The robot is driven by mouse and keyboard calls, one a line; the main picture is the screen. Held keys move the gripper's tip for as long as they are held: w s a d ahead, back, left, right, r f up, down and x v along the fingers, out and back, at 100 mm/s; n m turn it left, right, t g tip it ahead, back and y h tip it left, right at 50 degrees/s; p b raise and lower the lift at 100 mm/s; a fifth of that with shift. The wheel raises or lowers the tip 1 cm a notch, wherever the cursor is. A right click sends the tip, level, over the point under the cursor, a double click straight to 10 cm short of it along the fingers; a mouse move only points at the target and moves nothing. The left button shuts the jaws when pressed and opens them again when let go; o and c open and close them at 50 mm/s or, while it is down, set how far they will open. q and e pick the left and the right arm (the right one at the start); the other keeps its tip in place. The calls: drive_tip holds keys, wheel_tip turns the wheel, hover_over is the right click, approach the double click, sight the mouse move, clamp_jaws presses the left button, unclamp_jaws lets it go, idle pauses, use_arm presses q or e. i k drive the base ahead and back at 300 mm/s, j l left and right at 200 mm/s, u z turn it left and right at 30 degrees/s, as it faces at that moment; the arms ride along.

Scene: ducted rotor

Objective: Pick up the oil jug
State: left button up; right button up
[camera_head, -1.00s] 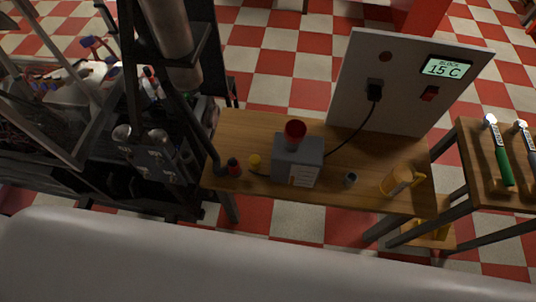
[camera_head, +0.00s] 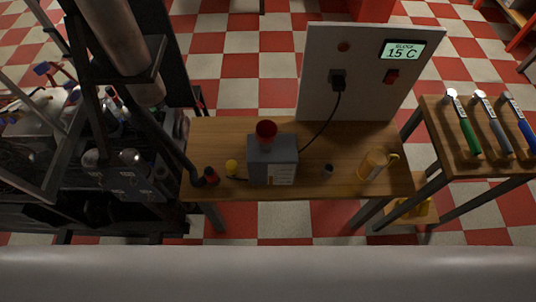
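An amber jug with a handle on its right (camera_head: 374,165), likely the oil jug, stands upright at the right end of the wooden table (camera_head: 225,130). Nothing touches it. A second yellow object (camera_head: 412,209) sits on a low shelf below, partly hidden by the table legs; I cannot tell what it is. Neither of my grippers is in view.
A panel reading 15 C (camera_head: 350,85) stands behind. Hammers (camera_head: 485,125) lie on the right table. Dark machinery fills the left.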

sight(376, 159)
drive_tip(key=z, duration=1.15)
